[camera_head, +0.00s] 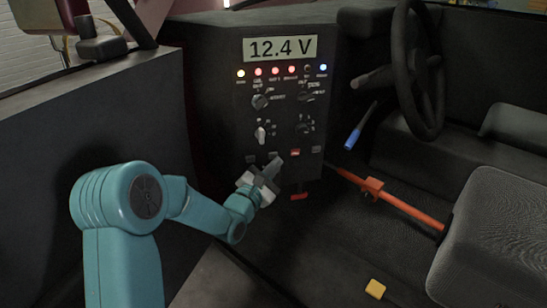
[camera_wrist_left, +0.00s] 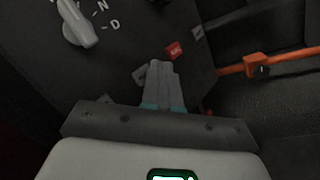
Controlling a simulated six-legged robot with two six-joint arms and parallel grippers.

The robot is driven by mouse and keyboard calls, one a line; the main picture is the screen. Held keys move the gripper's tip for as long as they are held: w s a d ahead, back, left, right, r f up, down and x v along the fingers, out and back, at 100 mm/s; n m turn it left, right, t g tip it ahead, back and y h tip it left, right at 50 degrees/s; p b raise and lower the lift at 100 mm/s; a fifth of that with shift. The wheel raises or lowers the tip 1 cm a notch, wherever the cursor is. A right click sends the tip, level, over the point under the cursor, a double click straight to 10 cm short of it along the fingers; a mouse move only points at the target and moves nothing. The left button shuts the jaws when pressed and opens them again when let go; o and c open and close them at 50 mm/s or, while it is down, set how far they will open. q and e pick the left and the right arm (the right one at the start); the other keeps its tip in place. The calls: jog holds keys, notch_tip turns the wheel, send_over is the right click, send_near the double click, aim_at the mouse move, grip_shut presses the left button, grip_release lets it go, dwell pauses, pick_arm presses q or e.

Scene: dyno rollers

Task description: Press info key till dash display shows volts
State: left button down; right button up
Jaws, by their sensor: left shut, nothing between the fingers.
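The dash display (camera_head: 280,49) at the top of the dark dash panel reads "12.4 V". Below it are a row of coloured lights, several knobs and a row of small keys. My left gripper (camera_head: 272,167) is shut and empty, with its fingertips at the key row, just left of a red key (camera_head: 295,152). In the left wrist view the shut fingers (camera_wrist_left: 162,66) lie beside a grey key (camera_wrist_left: 139,75), and the red key (camera_wrist_left: 173,50) is to their upper right. I cannot tell whether the fingertips touch a key. My right gripper is not in view.
An orange-red lever (camera_head: 390,203) runs from the panel toward the seat (camera_head: 495,240). A steering wheel (camera_head: 418,70) and a blue-handled lever (camera_head: 354,137) are at the right. A yellow block (camera_head: 375,289) lies on the floor. A dark wall (camera_head: 90,130) stands at the left.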

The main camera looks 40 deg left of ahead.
pick_arm(q)
jog(key=s+d, duration=0.1)
jog(key=d, duration=0.1)
jog(key=s+d+b, duration=0.1)
jog(key=s+d, duration=0.1)
jog(key=shift+s+b, duration=0.1)
jog(key=shift+b, duration=0.2)
dwell(0.9)
